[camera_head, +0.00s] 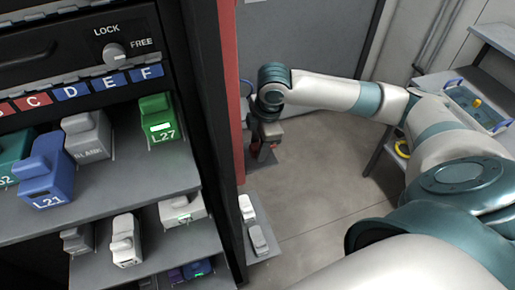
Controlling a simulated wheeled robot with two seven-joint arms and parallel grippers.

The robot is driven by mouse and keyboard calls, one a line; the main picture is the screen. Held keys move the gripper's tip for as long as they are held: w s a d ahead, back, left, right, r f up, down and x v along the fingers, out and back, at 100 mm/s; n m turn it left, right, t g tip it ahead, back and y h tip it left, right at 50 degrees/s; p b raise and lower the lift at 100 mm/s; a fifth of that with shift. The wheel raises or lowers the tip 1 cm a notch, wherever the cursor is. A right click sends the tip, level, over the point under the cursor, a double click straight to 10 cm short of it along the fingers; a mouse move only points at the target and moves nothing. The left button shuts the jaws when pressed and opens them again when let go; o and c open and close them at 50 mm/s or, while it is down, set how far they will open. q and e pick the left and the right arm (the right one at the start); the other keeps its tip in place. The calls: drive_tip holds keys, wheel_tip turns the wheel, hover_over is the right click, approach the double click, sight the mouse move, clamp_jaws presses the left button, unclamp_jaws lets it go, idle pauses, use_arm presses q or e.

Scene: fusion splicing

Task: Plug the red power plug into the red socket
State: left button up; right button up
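My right arm reaches in from the right, and its gripper (263,152) points down just to the right of the cabinet's red side edge. The gripper is small and dark here, and I cannot tell whether its fingers are open or shut. A small patch of red shows beside the fingers; I cannot tell whether it is the red power plug. I cannot make out a red socket. My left gripper is not in view.
A dark cabinet (209,100) fills the left, with a LOCK/FREE knob (113,53). Its shelves hold a green L27 block (157,117), a blue L21 block (45,176) and grey blocks. A blue-handled tray (470,103) stands right. Open floor (315,195) lies between.

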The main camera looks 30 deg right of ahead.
sight(256, 144)
drive_tip(key=c, duration=0.8)
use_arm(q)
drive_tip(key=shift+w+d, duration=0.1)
use_arm(e)
drive_tip(key=shift+r, duration=0.1)
